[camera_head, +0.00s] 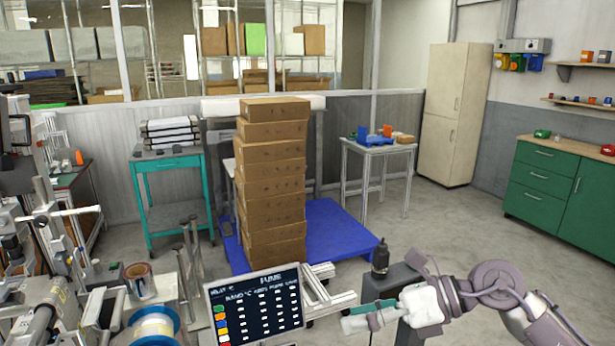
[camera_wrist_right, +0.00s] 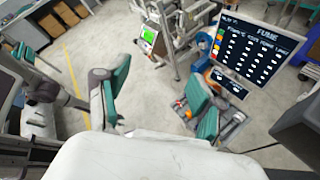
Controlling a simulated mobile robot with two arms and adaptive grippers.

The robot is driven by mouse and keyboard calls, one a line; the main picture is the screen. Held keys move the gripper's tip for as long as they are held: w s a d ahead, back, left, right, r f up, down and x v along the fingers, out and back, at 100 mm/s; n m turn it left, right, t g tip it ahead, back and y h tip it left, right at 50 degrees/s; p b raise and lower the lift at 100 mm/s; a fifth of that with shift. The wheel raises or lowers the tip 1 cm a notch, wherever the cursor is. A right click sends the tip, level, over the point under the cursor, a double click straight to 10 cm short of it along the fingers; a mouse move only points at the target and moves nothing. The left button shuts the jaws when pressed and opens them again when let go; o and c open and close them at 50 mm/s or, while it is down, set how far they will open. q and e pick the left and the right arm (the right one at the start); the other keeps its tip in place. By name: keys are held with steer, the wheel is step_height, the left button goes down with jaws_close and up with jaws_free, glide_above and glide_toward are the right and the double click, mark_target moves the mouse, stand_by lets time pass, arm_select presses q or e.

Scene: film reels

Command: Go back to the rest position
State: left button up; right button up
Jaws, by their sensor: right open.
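My right gripper (camera_head: 362,315) is at the lower right of the head view, to the right of a dark display screen (camera_head: 258,308). In the right wrist view, the same gripper (camera_wrist_right: 160,100) has its two teal-padded fingers spread wide with nothing between them. The screen also shows in the right wrist view (camera_wrist_right: 258,50), at upper right beyond the fingers. My left gripper does not show in either view.
A film reel with a blue rim (camera_head: 155,328) and a brown reel (camera_head: 138,282) sit on the machine at lower left. A tall stack of cardboard boxes (camera_head: 272,185) stands on a blue pallet (camera_head: 338,235). A black bottle (camera_head: 380,258) stands behind my right gripper. Floor at right is clear.

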step_height(320, 180, up, 7)
steer(key=a+m+t+y, duration=0.2)
steer(key=m+t+y, duration=0.5)
steer(key=m+t, duration=0.4)
steer(key=w+d+f+m+t+h, duration=0.1)
steer(key=d+f+m+t+h, duration=0.35)
steer(key=m+h, duration=0.5)
steer(key=w+d+f+m+t+h, duration=0.3)
steer(key=d+m+h, duration=0.35)
steer(key=m, duration=0.65)
steer(key=s+d+f+m+g+h, duration=0.2)
steer(key=s+f+m, duration=0.1)
steer(key=f, duration=0.3)
steer(key=s+d+f+m+g+h, duration=0.2)
steer(key=f+m+g+h, duration=0.1)
steer(key=f, duration=0.3)
steer(key=s+f+m+g+y, duration=0.1)
steer(key=s+f+m+g, duration=0.1)
steer(key=s+f+g, duration=0.7)
steer(key=s+f+m+g, duration=0.25)
steer(key=s+f, duration=0.45)
steer(key=s, duration=0.7)
step_height(320, 180, down, 25)
steer(key=s+g, duration=0.1)
steer(key=g, duration=0.1)
steer(key=s+d+f, duration=0.2)
steer(key=s+f, duration=1.4)
steer(key=f, duration=0.1)
steer(key=shift+s+n+g, duration=0.3)
steer(key=shift+s+g, duration=0.1)
